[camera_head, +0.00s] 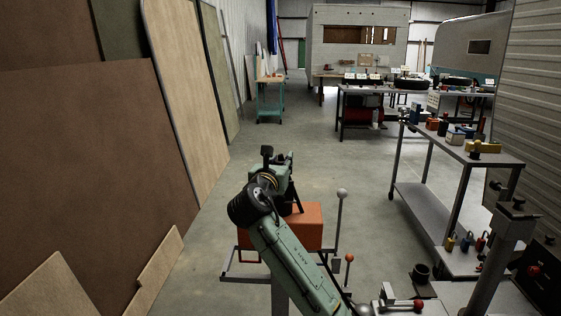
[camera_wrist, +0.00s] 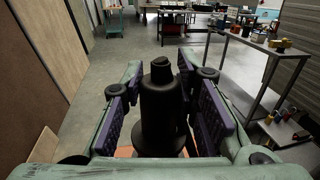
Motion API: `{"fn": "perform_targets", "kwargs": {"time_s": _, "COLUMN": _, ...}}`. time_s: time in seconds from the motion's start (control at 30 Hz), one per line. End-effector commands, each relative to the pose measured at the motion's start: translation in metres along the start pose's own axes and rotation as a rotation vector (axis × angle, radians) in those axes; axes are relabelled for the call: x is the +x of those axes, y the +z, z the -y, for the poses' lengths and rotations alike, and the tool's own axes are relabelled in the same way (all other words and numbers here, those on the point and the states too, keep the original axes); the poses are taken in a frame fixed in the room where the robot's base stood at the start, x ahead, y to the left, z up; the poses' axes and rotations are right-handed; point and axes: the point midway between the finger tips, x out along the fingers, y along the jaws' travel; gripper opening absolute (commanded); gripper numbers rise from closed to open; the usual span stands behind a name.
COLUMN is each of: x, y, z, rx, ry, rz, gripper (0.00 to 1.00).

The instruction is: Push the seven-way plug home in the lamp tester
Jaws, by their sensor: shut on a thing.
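The seven-way plug (camera_wrist: 160,112) is a black, stepped cylinder standing upright between the purple pads of my gripper (camera_wrist: 163,108) in the wrist view. My gripper is shut on it. In the head view my teal gripper (camera_head: 279,172) is above and at the left part of an orange box (camera_head: 309,226), which looks like the lamp tester. A little orange shows below the plug in the wrist view (camera_wrist: 124,152). The plug's lower end and any socket are hidden, so I cannot tell how far in the plug sits.
A grey lever with a ball knob (camera_head: 342,194) stands just right of the orange box, with a red knob (camera_head: 349,258) nearby. A metal shelf table (camera_head: 425,205) with small parts stands at right. Tall panels (camera_head: 95,150) lean at left. The floor (camera_head: 320,160) beyond is clear.

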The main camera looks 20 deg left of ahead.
Motion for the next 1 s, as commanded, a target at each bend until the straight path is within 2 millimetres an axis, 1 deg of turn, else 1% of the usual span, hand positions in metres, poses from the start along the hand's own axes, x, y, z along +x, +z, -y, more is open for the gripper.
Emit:
{"fn": "perform_targets", "kwargs": {"time_s": 0.4, "x": 0.0, "y": -0.011, "z": 0.0, "rx": 0.001, "ry": 0.0, "rz": 0.0, "gripper": 0.0}}
{"fn": "perform_targets", "kwargs": {"time_s": 0.67, "x": 0.0, "y": -0.006, "z": 0.0, "rx": 0.001, "ry": 0.0, "rz": -0.003, "gripper": 0.0}}
{"fn": "perform_targets", "kwargs": {"time_s": 1.0, "x": 0.0, "y": 0.009, "z": 0.0, "rx": 0.001, "ry": 0.0, "rz": -0.001, "gripper": 0.0}}
